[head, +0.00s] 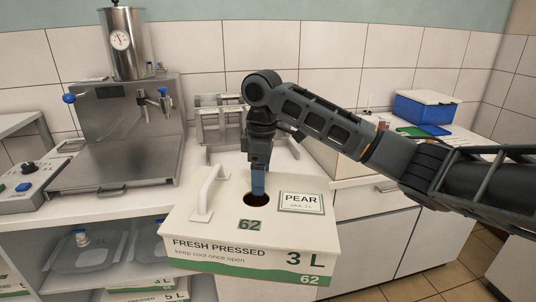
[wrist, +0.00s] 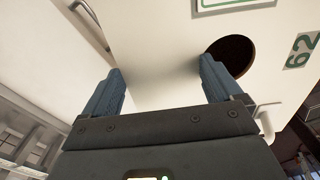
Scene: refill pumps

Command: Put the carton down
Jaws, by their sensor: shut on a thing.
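The carton (head: 250,255) is a white box with a green stripe, marked FRESH PRESSED, PEAR, 3 L and 62. A white handle (head: 208,192) and a round dark hole are on its top. My gripper (head: 258,186) points down at this hole and is shut on the carton; a blue finger shows at the opening. In the wrist view the carton (wrist: 165,25) fills the space beyond my gripper (wrist: 158,78), with the right finger beside the hole. The exact grip contact is hidden. The carton looks roughly level, in front of the counter edge; its underside is hidden.
A steel dispenser (head: 125,130) with a gauge-topped tank stands on the left counter. A metal rack (head: 218,120) stands behind my gripper. A control box (head: 38,180) is far left. A blue bin (head: 425,108) is at back right. Shelves below hold jugs (head: 85,252) and other cartons (head: 145,291).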

